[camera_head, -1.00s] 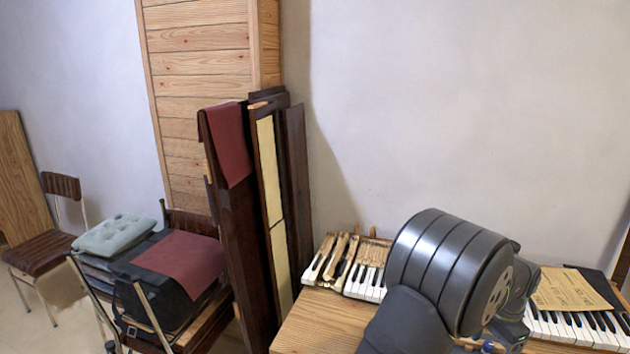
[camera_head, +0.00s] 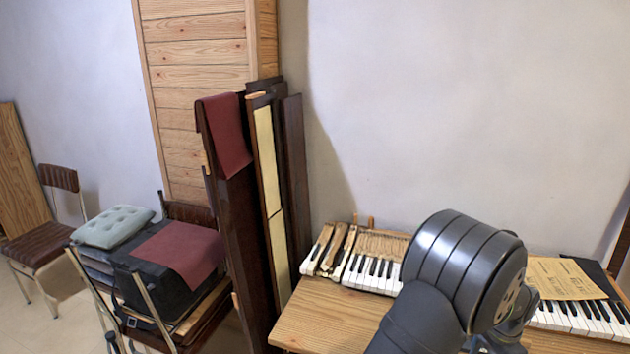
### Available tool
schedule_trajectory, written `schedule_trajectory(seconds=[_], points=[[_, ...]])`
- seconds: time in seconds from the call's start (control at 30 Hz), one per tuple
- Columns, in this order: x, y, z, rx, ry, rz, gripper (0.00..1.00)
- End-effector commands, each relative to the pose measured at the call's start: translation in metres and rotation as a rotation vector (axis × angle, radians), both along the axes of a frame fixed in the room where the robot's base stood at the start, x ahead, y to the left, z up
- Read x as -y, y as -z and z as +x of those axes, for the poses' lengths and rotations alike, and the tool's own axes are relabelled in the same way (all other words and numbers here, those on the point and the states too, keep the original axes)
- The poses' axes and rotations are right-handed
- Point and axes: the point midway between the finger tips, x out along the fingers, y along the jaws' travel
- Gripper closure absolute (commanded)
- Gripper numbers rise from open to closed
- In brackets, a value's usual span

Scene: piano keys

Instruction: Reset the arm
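My arm shows as a large dark grey jointed link (camera_head: 462,270) at the lower right, in front of the table and keys. My gripper is not clearly seen; part of a dark wrist shows low behind the link. The piano keys (camera_head: 372,270) lie on the wooden table (camera_head: 325,318) to the left of my arm. More keys (camera_head: 575,315) lie to its right. The middle part of the keyboard is hidden behind my arm.
A yellowed paper (camera_head: 567,279) lies over the right keys. Dark wooden panels (camera_head: 238,220) lean upright left of the table. A chair piled with dark cases and a red cloth (camera_head: 185,250) stands further left. The wall above the table is clear.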

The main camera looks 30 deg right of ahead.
Motion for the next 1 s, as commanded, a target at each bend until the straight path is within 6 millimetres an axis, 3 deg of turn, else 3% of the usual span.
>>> schedule_trajectory(seconds=[0.4,0.5,0.83,1.0], points=[[-0.019,-0.044,-0.071,0.001,0.003,-0.002,0.25],[-0.025,-0.054,-0.081,0.001,0.002,-0.001,0.25],[-0.062,-0.083,-0.030,-0.001,0.044,0.000,0.25],[-0.057,-0.063,0.000,-0.002,0.045,0.004,0.25]])
